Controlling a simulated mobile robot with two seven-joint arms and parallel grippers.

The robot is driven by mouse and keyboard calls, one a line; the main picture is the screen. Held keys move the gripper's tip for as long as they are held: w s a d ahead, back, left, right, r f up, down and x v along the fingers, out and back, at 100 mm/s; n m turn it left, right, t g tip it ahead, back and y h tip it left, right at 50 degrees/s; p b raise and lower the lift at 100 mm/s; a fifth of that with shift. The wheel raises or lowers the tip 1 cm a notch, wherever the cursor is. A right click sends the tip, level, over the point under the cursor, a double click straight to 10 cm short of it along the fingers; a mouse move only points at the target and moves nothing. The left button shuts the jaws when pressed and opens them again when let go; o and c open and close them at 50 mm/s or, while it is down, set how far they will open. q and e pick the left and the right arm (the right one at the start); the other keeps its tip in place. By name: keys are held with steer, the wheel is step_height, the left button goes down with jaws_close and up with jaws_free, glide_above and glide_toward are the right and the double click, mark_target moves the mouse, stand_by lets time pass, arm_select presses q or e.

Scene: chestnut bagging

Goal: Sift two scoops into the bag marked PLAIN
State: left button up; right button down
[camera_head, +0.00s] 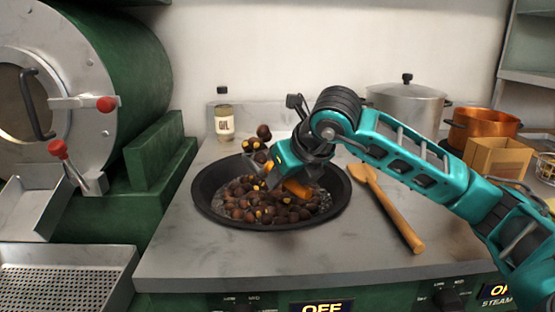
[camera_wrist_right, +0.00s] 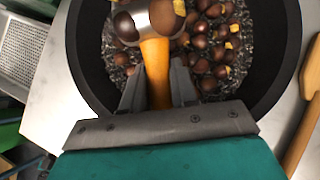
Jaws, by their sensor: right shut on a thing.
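My right gripper (camera_head: 285,175) is low over the black pan (camera_head: 203,200) and shut on the orange handle of a scoop. In the right wrist view, the handle (camera_wrist_right: 155,75) sits between the fingers (camera_wrist_right: 157,88), and the scoop's metal head (camera_wrist_right: 165,16) reaches toward the far side of the pan with chestnuts at it. Many brown chestnuts (camera_head: 268,213), some showing yellow, lie on dark grit in the pan. No bag marked PLAIN is visible. My left gripper is out of view.
A wooden spoon (camera_head: 395,215) lies right of the pan. A labelled bottle (camera_head: 224,123), a steel pot (camera_head: 405,103), a copper pot (camera_head: 480,126) and a brown box (camera_head: 495,157) stand behind. A green roaster drum (camera_head: 125,75) and perforated tray (camera_head: 65,272) are left. The front counter is clear.

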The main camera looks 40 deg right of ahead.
steer(key=shift+d+f, duration=0.1)
steer(key=shift+d, duration=0.2)
steer(key=d+b, duration=0.2)
steer(key=d, duration=0.2)
steer(key=shift+d, duration=0.25)
steer(key=a, duration=0.1)
steer(key=a+p, duration=0.1)
steer(key=a, duration=0.2)
steer(key=shift+a+r+p, duration=0.15)
steer(key=shift+r+p, duration=0.1)
steer(key=shift+p, duration=0.05)
steer(key=shift+a+f, duration=0.1)
steer(key=shift+a, duration=0.25)
